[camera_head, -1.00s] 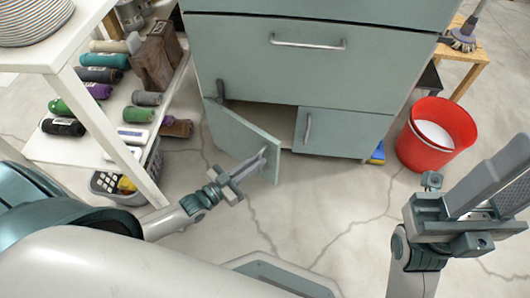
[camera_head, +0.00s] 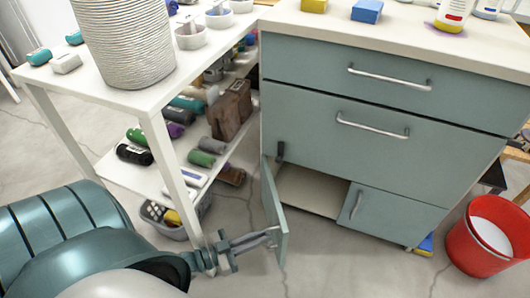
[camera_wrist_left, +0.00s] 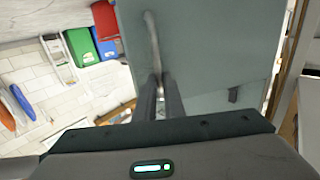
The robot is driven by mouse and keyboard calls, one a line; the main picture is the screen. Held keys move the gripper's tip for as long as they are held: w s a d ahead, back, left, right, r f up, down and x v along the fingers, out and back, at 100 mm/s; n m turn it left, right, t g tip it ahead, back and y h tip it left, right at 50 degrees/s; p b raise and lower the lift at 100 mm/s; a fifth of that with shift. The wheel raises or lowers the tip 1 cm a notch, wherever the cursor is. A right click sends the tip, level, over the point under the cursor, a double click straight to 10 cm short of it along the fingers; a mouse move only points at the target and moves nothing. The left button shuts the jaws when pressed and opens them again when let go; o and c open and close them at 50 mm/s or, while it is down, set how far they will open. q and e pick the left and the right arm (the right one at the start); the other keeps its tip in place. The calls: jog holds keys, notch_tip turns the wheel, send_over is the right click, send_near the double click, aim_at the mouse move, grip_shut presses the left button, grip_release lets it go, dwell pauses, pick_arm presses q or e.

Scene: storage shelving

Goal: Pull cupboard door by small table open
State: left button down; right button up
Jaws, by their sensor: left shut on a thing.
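The left cupboard door (camera_head: 272,208) at the bottom of the grey-green cabinet (camera_head: 385,155) stands swung open, seen nearly edge-on. In the left wrist view the gripper's fingers (camera_wrist_left: 160,95) close around the bar handle (camera_wrist_left: 153,40) on the grey-green door (camera_wrist_left: 215,45). The small white table (camera_head: 160,92) stands just left of the door. My right gripper is out of view.
The right cupboard door (camera_head: 398,208) is closed. A red bucket (camera_head: 470,250) stands at the right. A grey basket (camera_head: 172,218) sits under the table, whose leg (camera_head: 172,165) is near my left arm. Floor in front of the cabinet is clear.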

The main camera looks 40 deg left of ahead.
pick_arm(q)
jog(key=shift+w+a, duration=0.5)
jog(key=shift+a, duration=0.15)
jog(key=c, duration=1.9)
grip_release()
jog(key=shift+o, duration=0.2)
jog(key=shift+s+d, duration=0.15)
jog(key=shift+d, duration=0.15)
